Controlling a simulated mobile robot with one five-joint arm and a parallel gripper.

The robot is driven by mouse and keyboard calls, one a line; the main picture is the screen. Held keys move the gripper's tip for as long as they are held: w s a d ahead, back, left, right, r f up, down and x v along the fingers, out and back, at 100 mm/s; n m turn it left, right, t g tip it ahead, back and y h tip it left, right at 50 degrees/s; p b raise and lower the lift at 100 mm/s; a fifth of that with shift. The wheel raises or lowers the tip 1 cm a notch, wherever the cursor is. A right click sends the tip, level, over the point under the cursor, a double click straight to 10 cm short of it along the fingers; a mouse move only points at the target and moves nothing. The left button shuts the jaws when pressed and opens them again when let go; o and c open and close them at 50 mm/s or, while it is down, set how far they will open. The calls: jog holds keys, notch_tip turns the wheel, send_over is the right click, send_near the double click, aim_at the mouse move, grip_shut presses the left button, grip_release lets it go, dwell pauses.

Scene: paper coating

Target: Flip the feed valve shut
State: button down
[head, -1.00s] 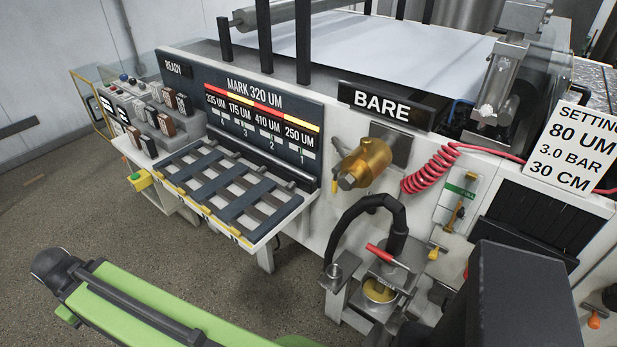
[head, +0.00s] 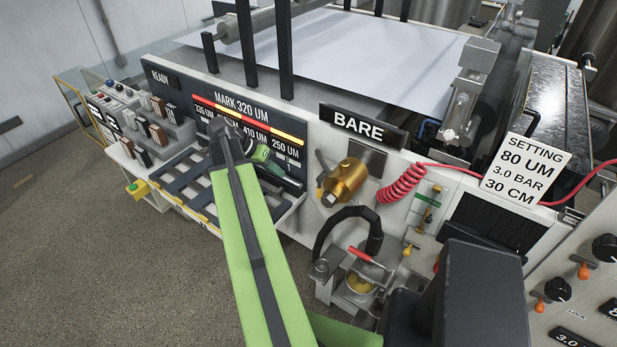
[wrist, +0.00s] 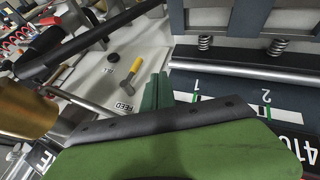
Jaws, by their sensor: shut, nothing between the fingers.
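In the head view the yellow lever (head: 320,187) is small, just left of the brass cylinder (head: 346,180). The lever's dark outline is partly hard to make out there. My gripper (wrist: 158,92) is shut and empty, its green tips just below and right of the lever, apart from it in the picture. In the head view my gripper (head: 272,163) is in front of the dark display panel, left of the valve.
The brass cylinder (wrist: 22,108) is close on the left in the wrist view. A slatted rack (head: 180,185) lies below the display. A black hose (head: 345,218) and a red-handled pot (head: 358,275) stand below the valve. Red coiled tubing (head: 402,184) hangs right.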

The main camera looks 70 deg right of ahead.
jog(key=shift+s+d+r, duration=0.1)
jog(key=shift+s+d, duration=0.15)
jog(key=shift+s, duration=0.15)
jog(key=b+x, duration=0.9)
jog(key=x, duration=0.1)
jog(key=shift+f, duration=0.35)
jog(key=shift+s+a+r+p, duration=0.1)
jog(key=shift+s+r+p, duration=0.15)
jog(key=shift+s, duration=0.75)
jog(key=shift+s+r+p, duration=0.15)
jog(key=shift+s+p, duration=0.05)
jog(key=shift+s, duration=0.85)
